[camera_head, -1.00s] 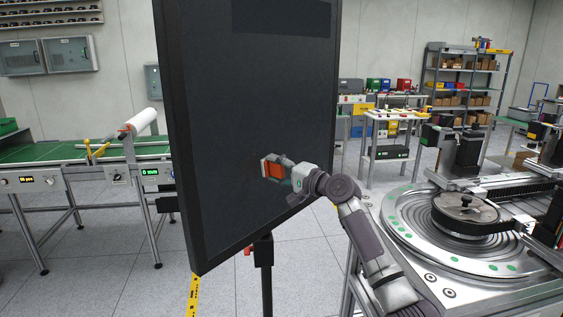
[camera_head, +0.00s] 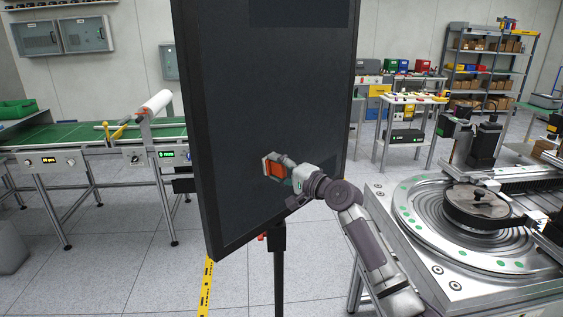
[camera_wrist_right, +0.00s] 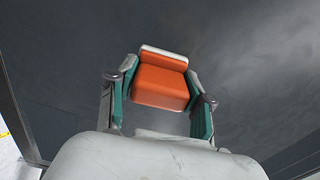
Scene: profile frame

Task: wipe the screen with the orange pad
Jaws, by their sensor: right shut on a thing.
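The screen (camera_head: 265,110) is a large dark upright panel on a black stand, in the middle of the head view. My right gripper (camera_head: 277,170) is in front of its lower part. It is shut on the orange pad (camera_head: 273,168), which has a pale edge on the screen side. In the right wrist view the orange pad (camera_wrist_right: 162,86) sits between the two green-lined fingers, with the grey screen (camera_wrist_right: 240,60) behind it. I cannot tell whether the pad touches the screen. My left gripper is not in view.
A machine table with a round metal plate (camera_head: 420,225) stands at the right, near my right arm. A green conveyor (camera_head: 60,135) with a white roll is at the left. Shelves (camera_head: 485,65) stand at the back right. Yellow tape (camera_head: 206,285) marks the floor below the screen.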

